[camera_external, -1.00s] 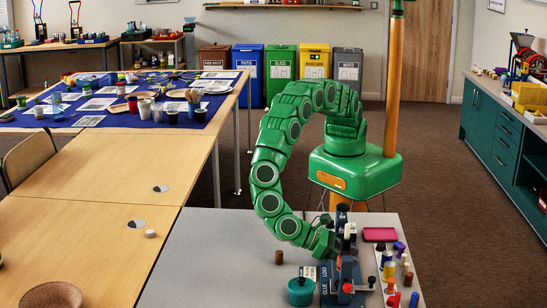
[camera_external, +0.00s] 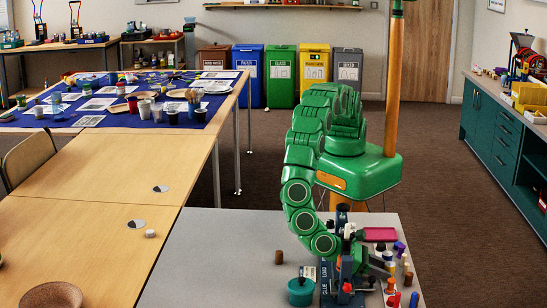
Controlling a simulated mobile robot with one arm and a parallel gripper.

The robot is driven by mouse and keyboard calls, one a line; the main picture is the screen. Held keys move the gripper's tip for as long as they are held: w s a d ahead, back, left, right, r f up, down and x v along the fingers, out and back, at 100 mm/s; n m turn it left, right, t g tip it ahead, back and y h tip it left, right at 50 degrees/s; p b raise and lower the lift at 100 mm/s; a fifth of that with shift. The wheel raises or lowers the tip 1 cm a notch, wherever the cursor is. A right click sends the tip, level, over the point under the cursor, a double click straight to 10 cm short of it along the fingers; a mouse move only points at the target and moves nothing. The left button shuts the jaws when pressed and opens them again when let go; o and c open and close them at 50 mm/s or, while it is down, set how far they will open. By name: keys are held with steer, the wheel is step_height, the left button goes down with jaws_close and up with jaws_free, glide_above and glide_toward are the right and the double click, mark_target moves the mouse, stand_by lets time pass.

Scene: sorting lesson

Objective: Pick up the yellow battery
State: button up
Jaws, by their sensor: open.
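My green arm reaches down over the grey table (camera_external: 210,260) to the crowded group of small objects at its right side. My gripper (camera_external: 386,267), dark and small in this view, is open beside the row of small upright cylinders. The yellow battery stands in that row, at the spot where my gripper now is. The gripper covers most or all of it, so I cannot tell whether the fingers are around it or beside it.
An orange cylinder (camera_external: 391,286), a red one (camera_external: 394,299) and a blue one (camera_external: 413,299) stand nearby. A purple-topped one (camera_external: 399,248) is behind. A teal pot (camera_external: 301,291) and a brown cylinder (camera_external: 279,257) sit left. A pink box (camera_external: 379,234) lies at the back.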

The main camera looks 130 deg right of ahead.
steer(key=shift+s+a+f, duration=0.2)
steer(key=shift+s+a, duration=0.05)
steer(key=shift+c, duration=0.4)
jaws_close()
steer(key=shift+r, duration=0.1)
